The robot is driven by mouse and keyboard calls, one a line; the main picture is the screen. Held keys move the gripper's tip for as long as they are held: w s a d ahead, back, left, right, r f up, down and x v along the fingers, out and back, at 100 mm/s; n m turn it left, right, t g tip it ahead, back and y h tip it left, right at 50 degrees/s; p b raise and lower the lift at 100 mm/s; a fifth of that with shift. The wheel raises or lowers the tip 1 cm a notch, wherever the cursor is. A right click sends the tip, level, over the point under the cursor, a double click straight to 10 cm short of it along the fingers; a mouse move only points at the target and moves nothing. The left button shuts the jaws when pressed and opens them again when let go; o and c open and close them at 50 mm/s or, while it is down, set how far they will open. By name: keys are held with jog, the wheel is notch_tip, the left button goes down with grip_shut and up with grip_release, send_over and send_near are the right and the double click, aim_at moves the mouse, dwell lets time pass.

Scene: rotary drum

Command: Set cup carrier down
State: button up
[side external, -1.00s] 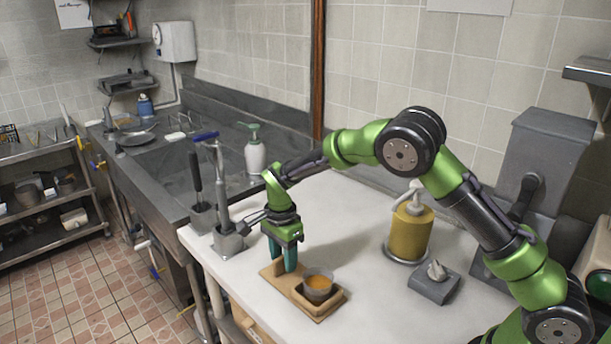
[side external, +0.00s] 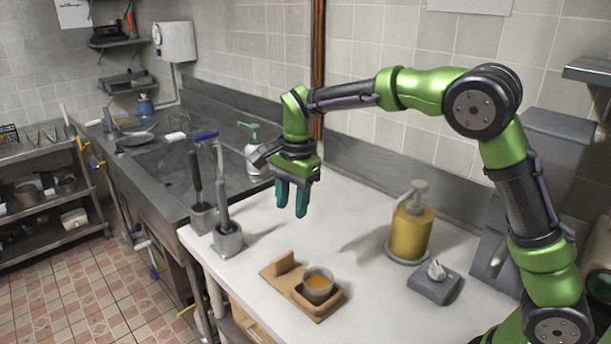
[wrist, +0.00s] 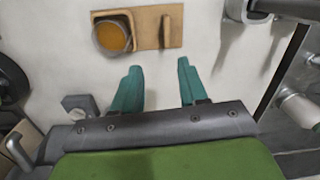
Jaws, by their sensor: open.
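The cup carrier (side external: 277,271) is a flat wooden board with an upright grip block at one end. It rests on the white counter near its front edge. A clear cup of orange-brown liquid (side external: 318,285) stands upright in the carrier's square holder. The wrist view shows the carrier (wrist: 149,14) at the top, with the cup (wrist: 112,37) at its left end. My gripper (side external: 292,213) hangs above the counter, higher than the carrier and behind it. Its teal fingers (wrist: 161,82) are apart, with nothing between them, and do not touch the carrier.
A yellow pump bottle (side external: 411,232) and a small grey box (side external: 436,283) stand on the counter to the right. Two grey holders with upright brushes or tools (side external: 228,238) stand at the left edge. A sink (side external: 165,160) lies beyond.

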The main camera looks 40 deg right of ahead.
jog(key=s+d+r+n+t, duration=0.1)
jog(key=s+r+n+t, duration=0.1)
jog(key=s+n, duration=0.2)
jog(key=s+d+r+n+t+y, duration=0.1)
jog(key=s+n, duration=0.3)
jog(key=s, duration=0.7)
jog(key=s+d+r+n+t, duration=0.1)
jog(key=s+r+n+t, duration=0.2)
jog(key=s, duration=0.5)
jog(key=shift+s+d+r+n+t, duration=0.2)
jog(key=shift+n+t, duration=0.2)
jog(key=shift+n, duration=0.3)
